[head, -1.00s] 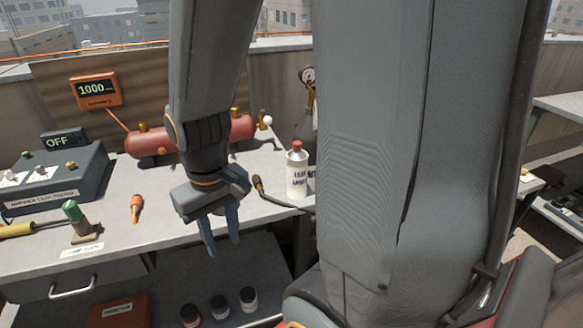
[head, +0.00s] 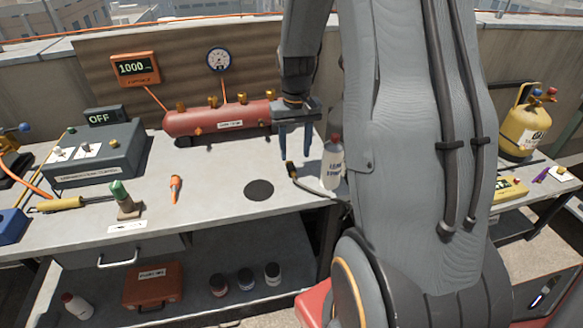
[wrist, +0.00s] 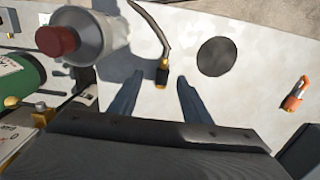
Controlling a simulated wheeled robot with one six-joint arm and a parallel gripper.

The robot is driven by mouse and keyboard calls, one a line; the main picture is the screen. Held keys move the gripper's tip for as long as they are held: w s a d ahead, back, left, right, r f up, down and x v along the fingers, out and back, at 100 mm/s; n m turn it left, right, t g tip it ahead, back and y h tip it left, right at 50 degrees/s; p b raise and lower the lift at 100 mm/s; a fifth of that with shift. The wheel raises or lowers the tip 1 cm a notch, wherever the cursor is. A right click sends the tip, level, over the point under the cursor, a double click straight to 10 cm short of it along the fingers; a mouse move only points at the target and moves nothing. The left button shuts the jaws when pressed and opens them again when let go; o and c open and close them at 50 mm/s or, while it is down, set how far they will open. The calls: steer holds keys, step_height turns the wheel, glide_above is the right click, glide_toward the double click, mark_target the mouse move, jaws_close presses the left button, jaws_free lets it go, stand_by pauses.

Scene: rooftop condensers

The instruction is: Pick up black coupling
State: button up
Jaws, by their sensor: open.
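The black coupling (head: 291,171), with a yellow-gold band, sits at the end of a dark hose on the grey bench top (head: 220,213). It also shows in the wrist view (wrist: 162,74). My gripper (head: 296,150) points down just above it, its two blue fingers apart and empty. In the wrist view the coupling lies between the lines of the two fingertips (wrist: 158,84), slightly beyond them. I cannot tell the exact height gap.
A white bottle with a red cap (head: 332,166) stands close on the right of the coupling. A dark round disc (head: 259,190) lies to the left. A red tank (head: 215,119) lies behind. An orange-handled tool (head: 175,188) is farther left.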

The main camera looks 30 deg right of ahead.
mark_target(293, 172)
steer(key=f, duration=0.2)
steer(key=f+p, duration=0.1)
steer(key=a+f, duration=0.1)
steer(key=f, duration=0.1)
steer(key=shift+s+f+p, duration=0.15)
steer(key=shift+f+p, duration=0.15)
steer(key=shift+p, duration=0.05)
steer(key=shift+f, duration=0.6)
jaws_close()
